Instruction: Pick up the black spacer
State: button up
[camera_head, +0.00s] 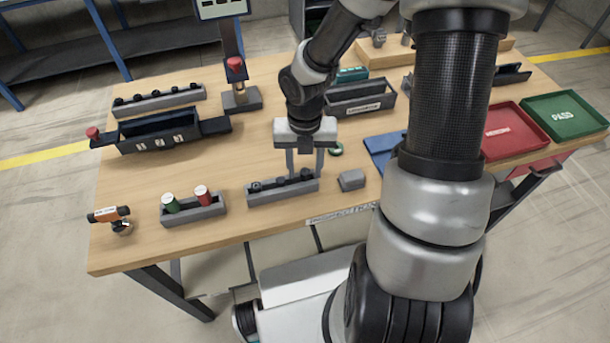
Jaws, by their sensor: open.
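Several small black pieces (280,182) sit in a row in a long grey rack (284,195) near the table's front edge. They look like spacers, but they are too small to tell apart. My gripper (305,172) points down over the right part of this rack. Its two fingers are apart, with the tips close to the rightmost black piece (305,174). I cannot tell whether the fingers touch it or stand just around it.
A small grey block (351,180) lies just right of the rack. Behind are a second rack (160,100), a dark bin (160,131) and another bin (360,98). Red (510,131) and green (565,115) trays are right.

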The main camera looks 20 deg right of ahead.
grip_shut()
